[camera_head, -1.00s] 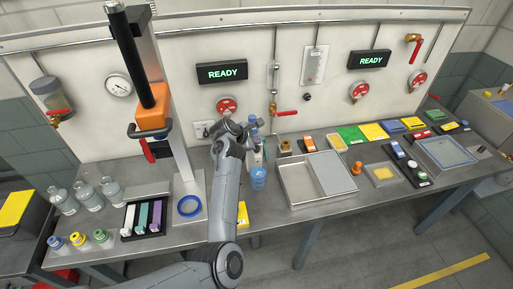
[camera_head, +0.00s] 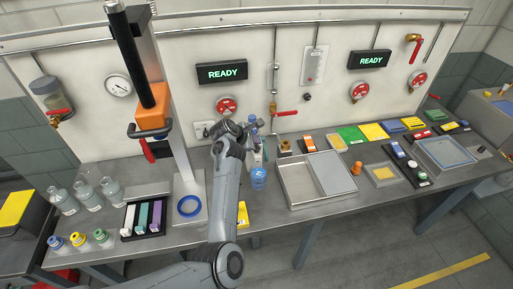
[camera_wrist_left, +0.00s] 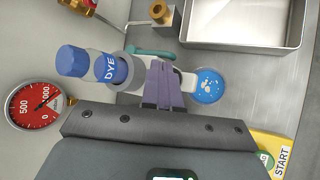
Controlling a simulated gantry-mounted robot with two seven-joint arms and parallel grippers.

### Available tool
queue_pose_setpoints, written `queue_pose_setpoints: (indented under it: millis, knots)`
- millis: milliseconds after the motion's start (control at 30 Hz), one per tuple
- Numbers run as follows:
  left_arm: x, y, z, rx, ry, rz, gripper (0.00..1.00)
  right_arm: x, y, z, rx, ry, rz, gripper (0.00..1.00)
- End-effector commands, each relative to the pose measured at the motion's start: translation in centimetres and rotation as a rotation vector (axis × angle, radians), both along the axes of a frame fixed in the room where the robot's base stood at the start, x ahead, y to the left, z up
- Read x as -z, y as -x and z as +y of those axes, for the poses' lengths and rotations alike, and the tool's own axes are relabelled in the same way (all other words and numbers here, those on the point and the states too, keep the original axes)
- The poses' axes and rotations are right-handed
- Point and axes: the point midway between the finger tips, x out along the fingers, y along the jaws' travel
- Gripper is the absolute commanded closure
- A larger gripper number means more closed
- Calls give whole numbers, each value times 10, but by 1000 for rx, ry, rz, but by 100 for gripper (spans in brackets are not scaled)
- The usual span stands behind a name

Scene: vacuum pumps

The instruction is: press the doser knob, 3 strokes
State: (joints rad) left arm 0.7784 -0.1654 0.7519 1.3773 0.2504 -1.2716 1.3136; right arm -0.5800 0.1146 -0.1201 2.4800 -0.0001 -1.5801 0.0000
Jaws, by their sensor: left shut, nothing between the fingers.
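The doser (camera_head: 254,134) stands near the back wall, partly hidden by my left gripper. In the left wrist view it lies sideways, with a "DYE" label (camera_wrist_left: 111,68) and a blue knob (camera_wrist_left: 72,61) on its top end. My left gripper (camera_wrist_left: 166,85) is shut and empty, its fingers in front of the doser's body, away from the knob in that picture. I cannot tell whether they touch the doser. In the head view the gripper (camera_head: 251,132) is beside the doser. A blue cup (camera_head: 258,177) is below it; blue with pale spots shows there in the wrist view (camera_wrist_left: 209,85).
A metal tray (camera_head: 285,187) is to the right of the cup. A yellow START block (camera_head: 243,214) is at the front edge. A blue ring (camera_head: 189,206) and an orange-headed press stand (camera_head: 151,119) are on the left. A red valve handle (camera_head: 285,113) is behind.

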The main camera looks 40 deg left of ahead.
Motion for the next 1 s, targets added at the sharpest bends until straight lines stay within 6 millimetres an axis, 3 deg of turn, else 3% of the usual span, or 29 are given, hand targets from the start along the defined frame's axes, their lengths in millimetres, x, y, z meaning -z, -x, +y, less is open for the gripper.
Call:
queue_pose_setpoints:
  millis: [1000]
  knots:
    - [11,0,0,0,0,0,100,3,0,-1,-2,3,0,57]
